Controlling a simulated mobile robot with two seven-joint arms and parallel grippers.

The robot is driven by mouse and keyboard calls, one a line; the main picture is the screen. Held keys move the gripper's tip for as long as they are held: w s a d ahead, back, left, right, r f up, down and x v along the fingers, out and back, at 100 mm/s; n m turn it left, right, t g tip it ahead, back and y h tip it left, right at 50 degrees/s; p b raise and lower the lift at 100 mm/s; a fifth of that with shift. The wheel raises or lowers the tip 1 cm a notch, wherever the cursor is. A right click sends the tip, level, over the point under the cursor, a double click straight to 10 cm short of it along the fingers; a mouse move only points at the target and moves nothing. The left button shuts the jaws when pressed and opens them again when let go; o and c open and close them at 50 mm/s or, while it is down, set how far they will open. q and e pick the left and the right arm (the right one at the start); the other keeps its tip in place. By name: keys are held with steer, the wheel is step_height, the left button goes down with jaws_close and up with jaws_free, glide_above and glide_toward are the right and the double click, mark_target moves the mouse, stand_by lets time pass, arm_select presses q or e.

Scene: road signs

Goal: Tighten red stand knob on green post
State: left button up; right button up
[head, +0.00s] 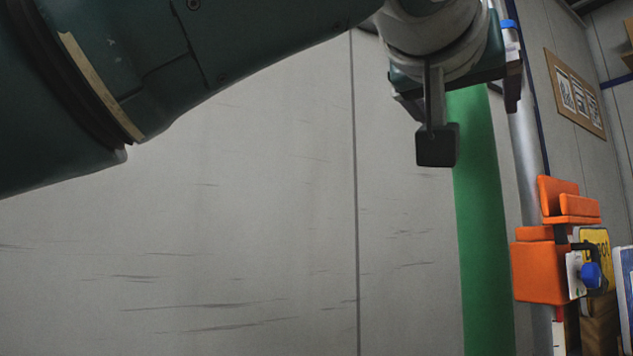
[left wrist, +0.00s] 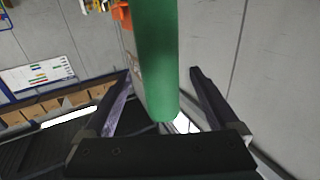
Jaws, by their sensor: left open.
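The green post (head: 481,230) stands upright in the head view, right of centre, its upper part hidden behind my left gripper. In the left wrist view the green post (left wrist: 155,60) runs between the two fingers, with clear gaps on both sides. My left gripper (head: 475,115) is open, one finger on each side of the post in the picture; it also shows in the left wrist view (left wrist: 160,85). I cannot tell whether it touches the post. No red knob shows in either view. My right gripper is out of view.
Orange blocks or clamps (head: 540,272) with a blue knob (head: 591,275) stand right of the post. A grey pole (head: 527,150) rises behind it. Yellow and white signs (head: 596,240) are at the right edge. A pale wall (head: 250,230) fills the left.

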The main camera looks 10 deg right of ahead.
arm_select(q)
steer(key=shift+x, duration=2.6)
jaws_close()
